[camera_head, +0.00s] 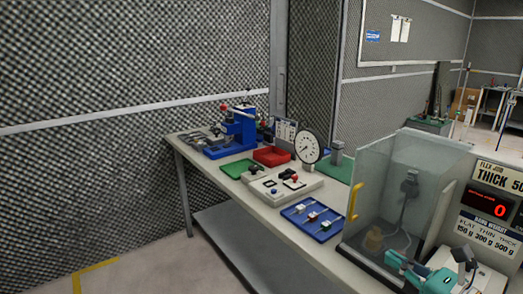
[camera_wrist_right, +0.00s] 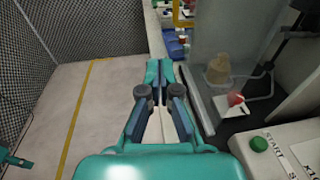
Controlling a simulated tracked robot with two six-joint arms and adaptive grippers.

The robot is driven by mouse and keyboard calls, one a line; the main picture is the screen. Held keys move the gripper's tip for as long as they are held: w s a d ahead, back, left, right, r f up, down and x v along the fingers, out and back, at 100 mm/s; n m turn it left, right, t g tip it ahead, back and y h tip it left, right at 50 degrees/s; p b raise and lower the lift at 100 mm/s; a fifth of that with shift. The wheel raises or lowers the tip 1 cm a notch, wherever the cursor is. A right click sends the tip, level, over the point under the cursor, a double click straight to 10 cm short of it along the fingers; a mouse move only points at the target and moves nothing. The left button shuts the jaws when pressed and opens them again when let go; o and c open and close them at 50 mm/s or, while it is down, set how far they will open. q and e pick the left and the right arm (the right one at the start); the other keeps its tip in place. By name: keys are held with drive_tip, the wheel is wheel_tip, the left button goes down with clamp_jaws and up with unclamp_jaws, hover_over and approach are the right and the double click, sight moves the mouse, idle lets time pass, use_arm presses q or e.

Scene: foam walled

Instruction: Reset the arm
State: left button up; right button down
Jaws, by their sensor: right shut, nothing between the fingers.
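My right gripper (camera_head: 394,259) is at the lower right of the head view, in front of the clear-walled enclosure. In the wrist view its teal fingers (camera_wrist_right: 158,72) come together at the tips, with nothing between them. It hangs over the front edge of the bench, above open floor, just left of the enclosure. My left gripper does not show in the head view. A small teal part at the left edge of the wrist view is too little to identify.
The bench (camera_head: 262,215) holds a blue press (camera_head: 232,132), red tray (camera_head: 271,156), dial gauge (camera_head: 307,147), blue tray (camera_head: 312,219) and clear enclosure (camera_head: 385,190). A display panel (camera_head: 490,205) stands at right. A green START button (camera_wrist_right: 259,144) is close by. Floor at left is clear.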

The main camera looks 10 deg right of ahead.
drive_tip(key=s+a+f+n+g+p, duration=0.1)
drive_tip(key=s+a+f+n+g, duration=0.3)
drive_tip(key=a+f+n, duration=0.4)
drive_tip(key=s+a+f+n+g+p, duration=0.1)
drive_tip(key=s+a+f+n+g, duration=0.4)
drive_tip(key=f, duration=1.2)
drive_tip(key=s+a+f+n+g+p, duration=0.1)
drive_tip(key=s+a+f+n+g, duration=0.4)
drive_tip(key=a+f+n, duration=0.8)
drive_tip(key=n+g, duration=0.1)
drive_tip(key=n, duration=0.3)
drive_tip(key=shift+n+g+h+p, duration=0.3)
drive_tip(key=shift+p, duration=0.05)
